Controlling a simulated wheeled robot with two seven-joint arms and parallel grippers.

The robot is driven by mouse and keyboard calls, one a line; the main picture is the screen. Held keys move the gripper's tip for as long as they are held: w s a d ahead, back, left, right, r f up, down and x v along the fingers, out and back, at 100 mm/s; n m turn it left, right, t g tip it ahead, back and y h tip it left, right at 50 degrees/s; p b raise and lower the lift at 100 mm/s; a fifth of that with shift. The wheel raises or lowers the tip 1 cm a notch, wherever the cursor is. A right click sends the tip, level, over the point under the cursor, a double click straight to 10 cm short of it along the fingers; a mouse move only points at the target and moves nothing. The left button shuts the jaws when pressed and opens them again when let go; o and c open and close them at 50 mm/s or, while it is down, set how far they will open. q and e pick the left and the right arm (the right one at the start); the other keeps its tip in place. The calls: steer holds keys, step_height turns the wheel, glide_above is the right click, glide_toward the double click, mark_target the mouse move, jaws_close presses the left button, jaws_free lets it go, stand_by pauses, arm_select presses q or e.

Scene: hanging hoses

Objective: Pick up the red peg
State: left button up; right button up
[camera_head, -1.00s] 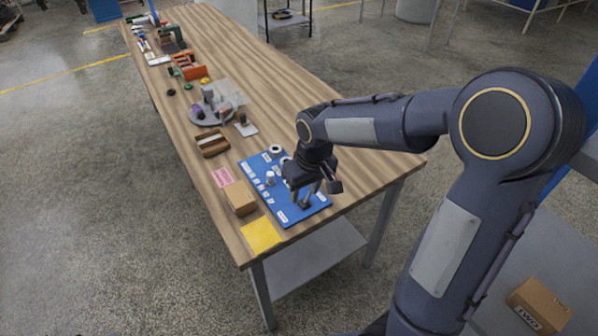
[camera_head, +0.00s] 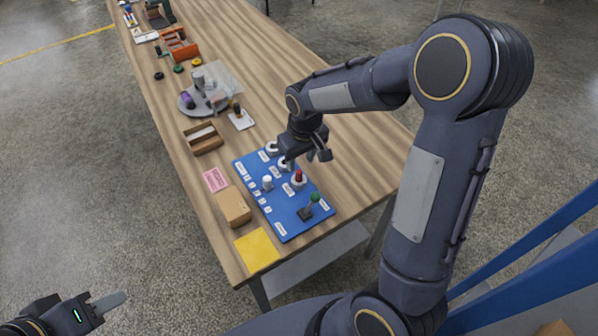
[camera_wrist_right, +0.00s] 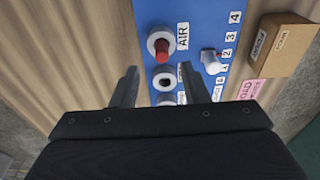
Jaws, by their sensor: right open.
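The red peg (camera_head: 298,175) stands in a white ring socket on the blue board (camera_head: 240,166). In the right wrist view the red peg (camera_wrist_right: 162,51) is beside the "AIR" label, beyond my fingertips. My right gripper (camera_head: 304,159) is over the far part of the board. Its two fingers are apart with nothing between them, and the wrist view shows this gripper (camera_wrist_right: 159,76) too. The peg is clear of both fingers. My left gripper (camera_head: 105,303) is at the lower left, away from the table, with its jaw opening unclear.
On the board are a white peg (camera_head: 267,182), a green-knobbed lever (camera_head: 314,198) and several labels. A cardboard box (camera_head: 233,207) and yellow sheet (camera_head: 256,251) lie beside it. An open brown tray (camera_head: 203,139) and grey turntable are farther back. The table's right side is bare.

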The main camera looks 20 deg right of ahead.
mark_target(299, 171)
step_height(299, 171, down, 6)
steer(key=shift+w+a+r+p, duration=0.15)
steer(key=shift+r+p, duration=0.05)
steer(key=shift+p, duration=0.15)
jaws_close()
